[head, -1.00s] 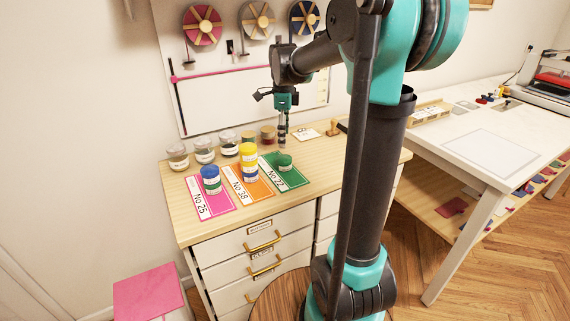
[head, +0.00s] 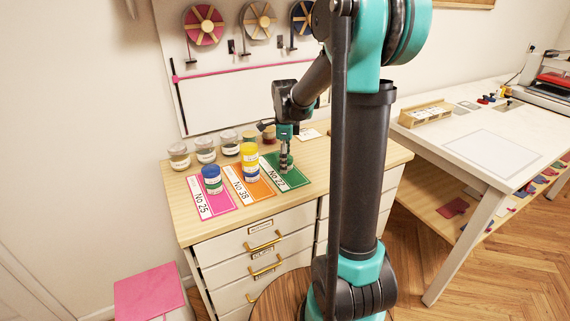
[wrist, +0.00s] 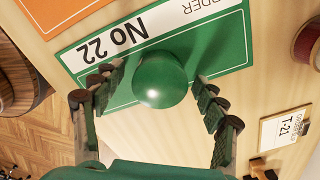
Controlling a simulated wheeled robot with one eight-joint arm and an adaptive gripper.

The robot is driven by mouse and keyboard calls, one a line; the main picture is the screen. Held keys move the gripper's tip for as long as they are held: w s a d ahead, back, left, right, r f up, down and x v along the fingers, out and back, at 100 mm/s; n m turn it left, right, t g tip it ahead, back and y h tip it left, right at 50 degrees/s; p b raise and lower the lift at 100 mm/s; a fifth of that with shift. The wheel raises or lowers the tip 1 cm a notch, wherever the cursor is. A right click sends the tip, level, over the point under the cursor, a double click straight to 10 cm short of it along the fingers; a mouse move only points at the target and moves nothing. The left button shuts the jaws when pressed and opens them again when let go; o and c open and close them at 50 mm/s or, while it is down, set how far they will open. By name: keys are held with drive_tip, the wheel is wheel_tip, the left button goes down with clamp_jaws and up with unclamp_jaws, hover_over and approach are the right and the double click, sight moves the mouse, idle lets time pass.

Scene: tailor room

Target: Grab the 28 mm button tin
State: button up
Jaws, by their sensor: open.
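My gripper (head: 286,166) is open and low over the green card No 22 (head: 296,180). In the wrist view its fingers (wrist: 157,98) stand to either side of a round green-topped tin (wrist: 160,78), with gaps between them and the tin. In the head view my gripper hides most or all of this tin. No 28 mm label is readable on any tin.
Several glass jars (head: 205,150) line the back of the wooden cabinet top (head: 230,217). The yellow-topped stack is close to the left of my gripper. A small T-21 card (wrist: 287,127) and a reddish spool-like object (wrist: 309,45) lie to the right in the wrist view.

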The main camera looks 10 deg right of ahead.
drive_tip(key=c, duration=1.3)
